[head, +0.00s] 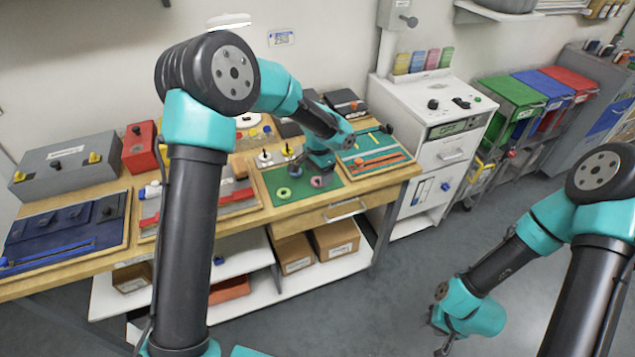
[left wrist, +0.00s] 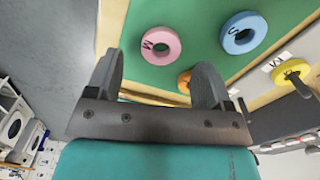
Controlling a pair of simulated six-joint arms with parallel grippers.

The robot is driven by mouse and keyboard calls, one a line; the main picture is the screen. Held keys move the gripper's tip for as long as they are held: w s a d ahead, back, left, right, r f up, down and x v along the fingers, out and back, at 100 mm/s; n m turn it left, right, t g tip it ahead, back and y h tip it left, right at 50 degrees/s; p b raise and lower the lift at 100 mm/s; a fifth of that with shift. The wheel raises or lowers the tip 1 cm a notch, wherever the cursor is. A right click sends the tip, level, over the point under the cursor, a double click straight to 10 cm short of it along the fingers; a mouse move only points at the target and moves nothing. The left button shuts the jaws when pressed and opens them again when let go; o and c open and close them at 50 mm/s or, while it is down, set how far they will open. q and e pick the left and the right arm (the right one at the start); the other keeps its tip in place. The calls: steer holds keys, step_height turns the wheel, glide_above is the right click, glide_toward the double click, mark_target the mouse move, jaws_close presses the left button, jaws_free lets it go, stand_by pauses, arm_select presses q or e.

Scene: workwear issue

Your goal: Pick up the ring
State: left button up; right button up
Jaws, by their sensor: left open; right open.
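Several rings lie on a green mat (head: 303,199) on the workbench. A pink ring (head: 312,181) marked M shows in the left wrist view (left wrist: 176,42), ahead of the fingers. A blue ring (left wrist: 258,27) marked S lies to its right. An orange ring (left wrist: 184,77) is partly hidden by the right-hand finger. A yellow-green ring (head: 279,192) shows in the head view. My left gripper (head: 320,167) is above the mat near the pink ring, open and empty; its fingers also show in the left wrist view (left wrist: 158,70). My right gripper (head: 440,345) is low at the right, away from the bench.
A yellow ring (left wrist: 280,70) sits by a peg beside the mat. A tool board (head: 375,150) lies right of the mat, and a red and grey tray (head: 235,195) lies left. A white cabinet (head: 440,110) stands right of the bench.

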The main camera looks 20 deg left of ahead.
arm_select(q)
step_height(320, 180, down, 2)
steer(key=shift+f, duration=0.2)
stand_by(0.3)
steer(key=c, duration=1)
